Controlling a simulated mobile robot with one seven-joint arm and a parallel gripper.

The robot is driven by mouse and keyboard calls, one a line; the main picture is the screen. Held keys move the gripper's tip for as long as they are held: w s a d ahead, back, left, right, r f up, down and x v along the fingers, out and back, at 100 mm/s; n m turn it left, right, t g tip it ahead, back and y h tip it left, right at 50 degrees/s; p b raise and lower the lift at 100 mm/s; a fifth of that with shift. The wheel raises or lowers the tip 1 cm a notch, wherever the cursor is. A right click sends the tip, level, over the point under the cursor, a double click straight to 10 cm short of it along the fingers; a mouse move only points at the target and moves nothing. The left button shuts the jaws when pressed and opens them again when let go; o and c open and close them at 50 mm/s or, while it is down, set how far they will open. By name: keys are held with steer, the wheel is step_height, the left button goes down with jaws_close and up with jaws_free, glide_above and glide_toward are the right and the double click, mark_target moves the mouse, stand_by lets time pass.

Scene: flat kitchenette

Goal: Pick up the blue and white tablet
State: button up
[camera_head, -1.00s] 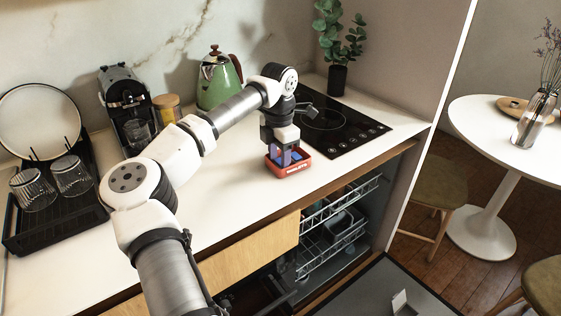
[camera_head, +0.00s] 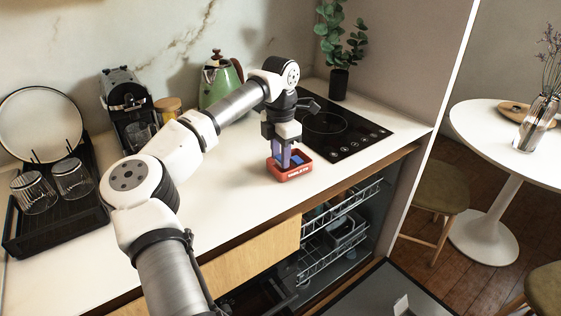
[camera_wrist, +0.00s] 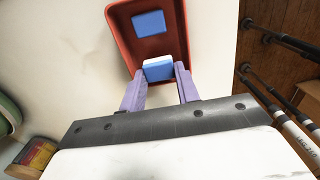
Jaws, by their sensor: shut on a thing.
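A blue and white tablet (camera_wrist: 158,69) is between the purple fingertips of my gripper (camera_wrist: 158,80) in the wrist view, with its white side and blue face showing. My gripper (camera_head: 286,158) is shut on it, above the near-left part of a small red box (camera_head: 292,174) on the counter. The box also shows in the wrist view (camera_wrist: 118,30). A second blue tablet (camera_wrist: 149,23) lies on the box's floor, apart from the fingers; it shows in the head view as a blue patch (camera_head: 298,159).
A black cooktop (camera_head: 345,130) lies right of the box. A green kettle (camera_head: 222,80), coffee machine (camera_head: 128,105) and black dish rack (camera_head: 60,215) stand left. The dishwasher (camera_head: 335,235) is open below the counter edge. White counter (camera_head: 225,195) around the box is clear.

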step_height(320, 180, up, 18)
steer(key=shift+f+b, duration=0.15)
steer(key=shift+b, duration=0.15)
